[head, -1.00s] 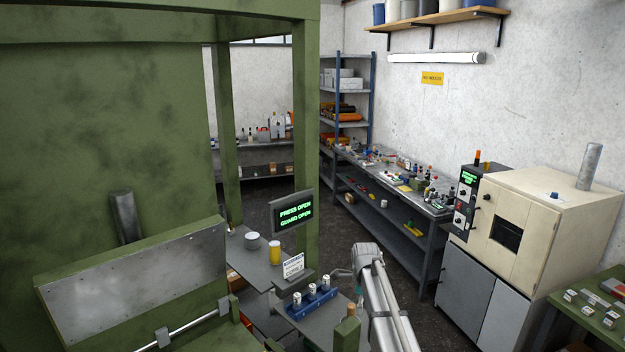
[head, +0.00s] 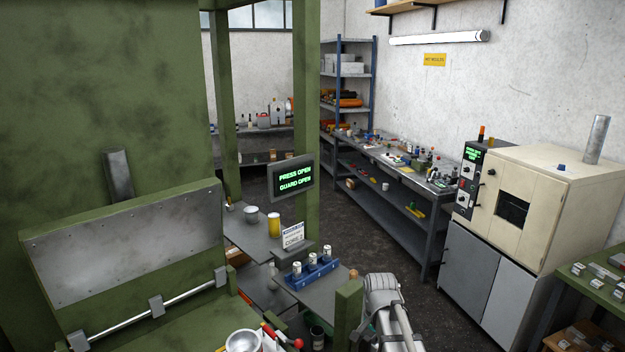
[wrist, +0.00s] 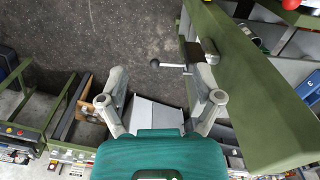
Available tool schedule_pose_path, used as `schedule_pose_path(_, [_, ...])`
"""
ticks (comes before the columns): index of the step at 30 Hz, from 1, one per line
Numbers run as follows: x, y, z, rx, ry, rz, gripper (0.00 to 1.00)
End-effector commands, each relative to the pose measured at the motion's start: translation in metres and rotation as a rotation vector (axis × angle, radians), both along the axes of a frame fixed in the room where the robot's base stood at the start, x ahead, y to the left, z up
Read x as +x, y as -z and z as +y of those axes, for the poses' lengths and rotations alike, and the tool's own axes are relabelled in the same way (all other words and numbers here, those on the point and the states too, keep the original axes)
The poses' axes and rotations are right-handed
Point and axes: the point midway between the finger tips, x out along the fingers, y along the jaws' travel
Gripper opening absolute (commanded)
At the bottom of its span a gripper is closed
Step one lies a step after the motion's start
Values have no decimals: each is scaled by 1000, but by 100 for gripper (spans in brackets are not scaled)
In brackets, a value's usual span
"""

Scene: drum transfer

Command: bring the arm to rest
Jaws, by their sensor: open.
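My gripper (wrist: 161,84) shows in the wrist view with its two grey fingers spread apart and nothing between them. Its teal body fills the bottom of that view. Dark floor and a green post lie beyond the fingers. In the head view my grey arm (head: 388,308) is at the bottom, right of a short green post; the gripper cannot be made out there. Left of the arm, a blue rack (head: 311,270) holds white cylinders upright on a grey shelf. The press display (head: 293,178) reads PRESS OPEN, GUARD OPEN.
The green press frame (head: 307,120) fills the left side, with its metal guard panel (head: 130,240) in front. In the wrist view a thick green post (wrist: 250,100) runs close to the right finger. A cream oven cabinet (head: 555,200) stands at right. Dark floor (head: 385,225) is open between.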

Motion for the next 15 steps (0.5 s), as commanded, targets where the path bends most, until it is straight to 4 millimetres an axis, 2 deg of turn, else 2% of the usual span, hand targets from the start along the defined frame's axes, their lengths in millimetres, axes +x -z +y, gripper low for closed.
schedule_pose_path(1, [-17,18,-1,0,-64,0,84])
schedule_pose_path(6, [-52,46,-2,0,-307,0,84])
schedule_pose_path(12, [-86,72,-4,-1,-553,1,84])
schedule_pose_path(15, [-96,79,-4,-1,-635,1,84])
